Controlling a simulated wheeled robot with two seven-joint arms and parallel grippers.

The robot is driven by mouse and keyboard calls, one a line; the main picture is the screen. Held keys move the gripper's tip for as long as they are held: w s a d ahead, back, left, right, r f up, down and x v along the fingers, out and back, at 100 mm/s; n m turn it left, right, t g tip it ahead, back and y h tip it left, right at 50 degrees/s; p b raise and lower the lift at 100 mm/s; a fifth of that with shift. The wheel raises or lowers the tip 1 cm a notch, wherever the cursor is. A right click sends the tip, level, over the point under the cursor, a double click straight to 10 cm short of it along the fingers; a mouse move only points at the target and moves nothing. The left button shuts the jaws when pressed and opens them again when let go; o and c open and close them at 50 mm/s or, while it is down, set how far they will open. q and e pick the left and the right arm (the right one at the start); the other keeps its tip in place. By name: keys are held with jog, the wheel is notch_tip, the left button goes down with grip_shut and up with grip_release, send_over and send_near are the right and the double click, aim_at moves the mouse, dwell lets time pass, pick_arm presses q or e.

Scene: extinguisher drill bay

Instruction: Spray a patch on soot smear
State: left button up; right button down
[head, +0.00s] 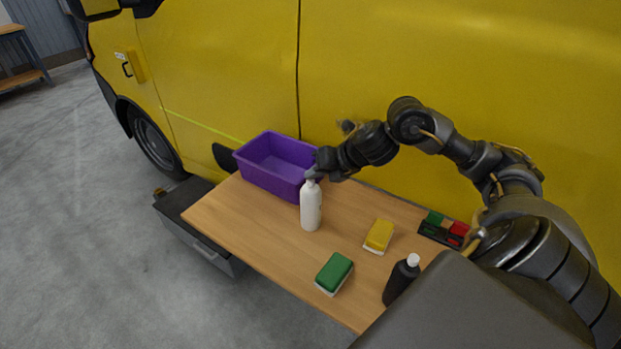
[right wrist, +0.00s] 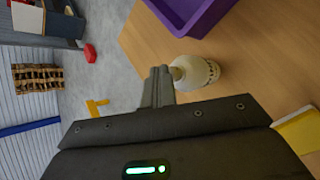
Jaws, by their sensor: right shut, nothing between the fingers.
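A white bottle (head: 311,208) stands upright on the wooden table (head: 240,222), near the purple bin. My right gripper (head: 317,172) is at the bottle's top; its fingers (right wrist: 158,82) are shut with nothing between them. In the right wrist view the bottle (right wrist: 198,74) shows right beside the fingertips; I cannot tell whether they touch it. A small dark smudge (head: 347,127) on the yellow van (head: 230,70), just above my right forearm, may be the soot smear. My left gripper is out of view.
A purple bin (head: 277,163) stands at the table's back left. A yellow sponge (head: 379,236), a green sponge (head: 334,272), a black bottle (head: 401,280) and a dark tray with coloured blocks (head: 444,229) are to the right. The van side closes off the back.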

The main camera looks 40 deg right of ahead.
dwell(0.3)
jog(key=shift+r+p, duration=0.4)
jog(key=shift+r, duration=0.15)
notch_tip(320, 180, up, 6)
jog(key=p, duration=0.5)
dwell(0.4)
jog(key=shift+s+f, duration=0.1)
jog(key=shift+f, duration=0.1)
dwell(1.9)
